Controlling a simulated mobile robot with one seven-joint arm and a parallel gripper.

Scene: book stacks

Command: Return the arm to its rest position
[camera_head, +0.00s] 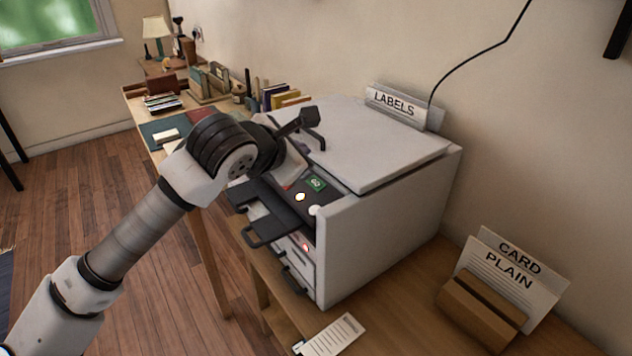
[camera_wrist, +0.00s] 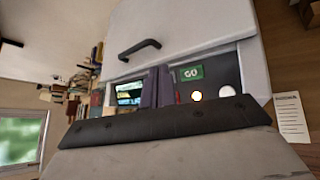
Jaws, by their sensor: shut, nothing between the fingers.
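My arm reaches from the lower left in the head view to the front of a grey-white copier-like machine (camera_head: 385,220). My gripper (camera_wrist: 158,72) shows in the wrist view as two dark fingers pressed together with nothing between them. They are in front of the machine's control panel, just left of the green GO label (camera_wrist: 191,73); I cannot tell whether they touch it. In the head view, my wrist largely hides the fingers. The panel's GO label (camera_head: 317,183) sits above a glowing round button (camera_head: 300,197) and a white one (camera_head: 313,210).
The machine's lid (camera_head: 370,140) has a dark handle close to my wrist. Dark trays (camera_head: 265,230) stick out below the panel. A CARD PLAIN holder (camera_head: 490,300) stands at right, a LABELS holder (camera_head: 395,104) behind. A printed card (camera_head: 333,337) lies in front. Open floor is at left.

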